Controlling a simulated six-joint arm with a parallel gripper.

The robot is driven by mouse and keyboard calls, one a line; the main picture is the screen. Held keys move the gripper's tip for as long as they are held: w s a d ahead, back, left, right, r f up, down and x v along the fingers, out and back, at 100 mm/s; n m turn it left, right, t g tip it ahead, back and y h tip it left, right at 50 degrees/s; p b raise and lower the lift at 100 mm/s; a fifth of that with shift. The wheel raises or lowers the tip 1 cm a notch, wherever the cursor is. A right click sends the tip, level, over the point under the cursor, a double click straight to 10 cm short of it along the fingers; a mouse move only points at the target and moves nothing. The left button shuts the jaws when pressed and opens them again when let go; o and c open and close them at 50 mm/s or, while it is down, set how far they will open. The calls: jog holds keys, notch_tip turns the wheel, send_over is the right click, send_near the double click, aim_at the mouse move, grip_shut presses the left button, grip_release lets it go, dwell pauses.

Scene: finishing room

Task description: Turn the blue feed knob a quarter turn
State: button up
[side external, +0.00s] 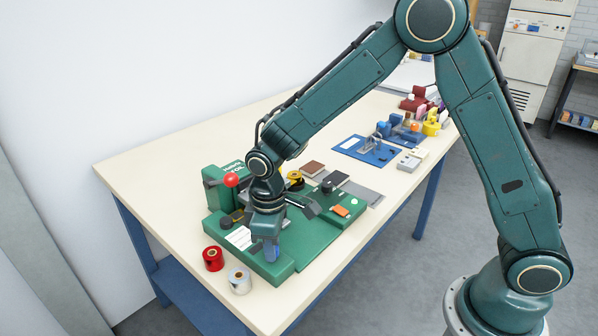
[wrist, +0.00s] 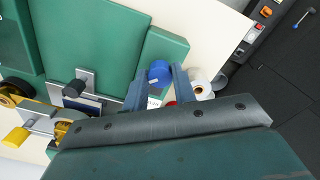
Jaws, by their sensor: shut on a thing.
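The blue feed knob (wrist: 159,72) shows in the wrist view as a round blue cap at the end of the green machine (wrist: 95,45). My gripper (wrist: 157,85) has one finger on each side of the knob and is shut on it. In the side external view my gripper (side external: 270,248) points down at the near end of the green machine (side external: 315,248). There the fingers largely hide the knob. The angle of the knob cannot be read.
A red roll (side external: 213,258) and a white roll (side external: 239,280) stand on the table beside the machine's near end. A red ball-topped lever (side external: 231,180) rises close to my wrist. A blue plate (side external: 366,150) and other tools lie farther along the table (side external: 160,165).

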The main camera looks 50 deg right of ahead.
jog(key=m, duration=0.4)
jog(key=shift+m, duration=0.3)
jog(key=m, duration=0.3)
jog(key=shift+m, duration=0.4)
jog(key=o, duration=1)
notch_tip(320, 180, up, 14)
jog(key=shift+a, duration=0.15)
dwell(0.3)
